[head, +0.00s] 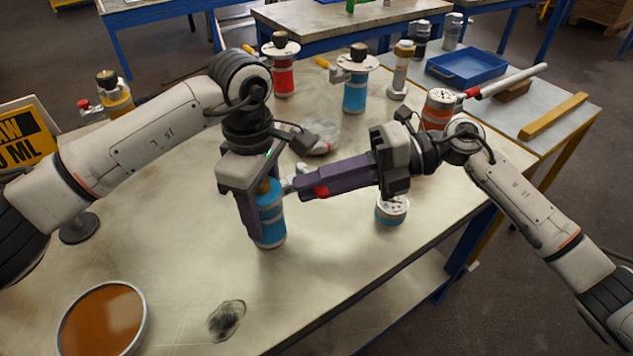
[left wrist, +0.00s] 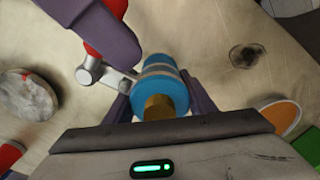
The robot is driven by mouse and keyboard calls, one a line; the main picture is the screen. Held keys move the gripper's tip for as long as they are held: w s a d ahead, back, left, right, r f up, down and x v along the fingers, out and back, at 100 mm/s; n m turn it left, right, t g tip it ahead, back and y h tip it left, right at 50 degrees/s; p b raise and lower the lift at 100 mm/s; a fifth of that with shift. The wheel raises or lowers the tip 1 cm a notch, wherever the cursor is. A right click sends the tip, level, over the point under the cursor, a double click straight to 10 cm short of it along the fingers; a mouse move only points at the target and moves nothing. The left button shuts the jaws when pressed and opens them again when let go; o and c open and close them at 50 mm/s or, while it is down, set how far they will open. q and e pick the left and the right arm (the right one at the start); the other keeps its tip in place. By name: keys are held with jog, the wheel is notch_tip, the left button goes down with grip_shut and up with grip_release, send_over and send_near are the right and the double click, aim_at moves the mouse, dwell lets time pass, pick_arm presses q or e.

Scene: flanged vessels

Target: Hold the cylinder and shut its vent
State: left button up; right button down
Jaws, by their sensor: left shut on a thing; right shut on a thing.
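A blue cylinder (head: 271,224) with a grey band stands upright on the pale table. My left gripper (head: 256,207) is shut around it from above and hides its upper part. In the left wrist view the cylinder (left wrist: 160,88) sits between my left fingers, its brass top toward the palm. A metal side vent (left wrist: 90,72) with a red handle (left wrist: 95,48) sticks out from it. My right gripper (head: 302,188) reaches in from the right, shut on the red handle, which partly shows in the head view (head: 321,191). Its finger covers part of the handle.
A red vessel (head: 284,77) and another blue vessel (head: 355,95), both flanged, stand behind. A short blue can (head: 392,210) is below my right gripper. An amber round dish (head: 102,322) and a dark stain (head: 227,320) are in front. A blue tray (head: 466,68) is back right.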

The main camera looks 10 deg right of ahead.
jog(key=shift+w+d+n+g, duration=0.1)
jog(key=shift+d+n+g, duration=0.05)
jog(key=shift+n+g, duration=0.2)
jog(key=shift+w+d+f+n+g+h, duration=0.1)
jog(key=shift+w+d+n+g+h, duration=0.15)
jog(key=shift+n+g, duration=0.75)
jog(key=shift+w+d+n+g+h, duration=0.15)
jog(key=shift+d+n+g+h, duration=0.15)
jog(key=shift+n+g, duration=0.7)
jog(key=shift+w+d+f+n+g+h, duration=0.1)
jog(key=shift+w+d+n+g+h, duration=0.3)
jog(key=shift+g, duration=1.05)
jog(key=shift+s+a+r+n, duration=0.1)
jog(key=shift+s+n, duration=0.1)
jog(key=shift+n, duration=0.05)
jog(key=c, duration=1.7)
grip_release()
jog(key=shift+o, duration=0.2)
jog(key=shift+r, duration=0.1)
